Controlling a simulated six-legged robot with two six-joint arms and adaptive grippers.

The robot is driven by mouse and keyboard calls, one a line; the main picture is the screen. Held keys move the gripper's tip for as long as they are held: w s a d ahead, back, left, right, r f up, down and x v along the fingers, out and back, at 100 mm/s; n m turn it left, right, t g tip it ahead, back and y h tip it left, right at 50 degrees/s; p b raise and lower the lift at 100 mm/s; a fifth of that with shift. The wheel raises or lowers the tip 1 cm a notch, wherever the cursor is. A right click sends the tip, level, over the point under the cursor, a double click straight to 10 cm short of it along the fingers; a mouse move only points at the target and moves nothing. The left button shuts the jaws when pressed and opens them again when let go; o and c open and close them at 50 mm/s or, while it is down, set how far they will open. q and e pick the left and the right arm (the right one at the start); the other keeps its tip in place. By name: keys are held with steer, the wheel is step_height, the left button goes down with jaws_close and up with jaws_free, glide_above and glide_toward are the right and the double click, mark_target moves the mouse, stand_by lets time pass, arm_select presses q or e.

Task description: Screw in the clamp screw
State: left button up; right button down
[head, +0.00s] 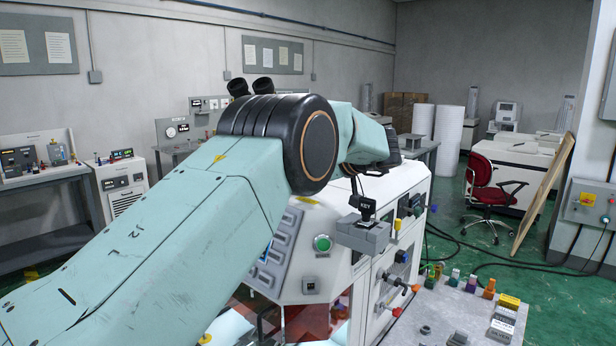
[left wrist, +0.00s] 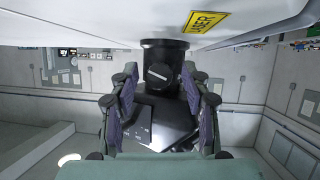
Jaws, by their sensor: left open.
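In the left wrist view a black round part with a slotted face (left wrist: 158,73), which looks like the clamp screw, hangs from a pale surface at the top. My left gripper (left wrist: 160,84) is open, with one finger on each side of this part. I cannot tell whether the fingers touch it. In the head view my left arm reaches over the white machine (head: 405,225), and its own links hide the gripper and the screw. My right gripper is in neither view.
A yellow LASER label (left wrist: 207,21) is beside the black part. In the head view a grey block (head: 362,237) with a KEY tag (head: 365,206) sits at the machine's front. A grey panel with coloured parts (head: 468,310) stands at lower right. A red chair (head: 487,195) is farther back.

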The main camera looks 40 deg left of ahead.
arm_select(q)
steer(key=v, duration=1.2)
steer(key=shift+s+a, duration=0.1)
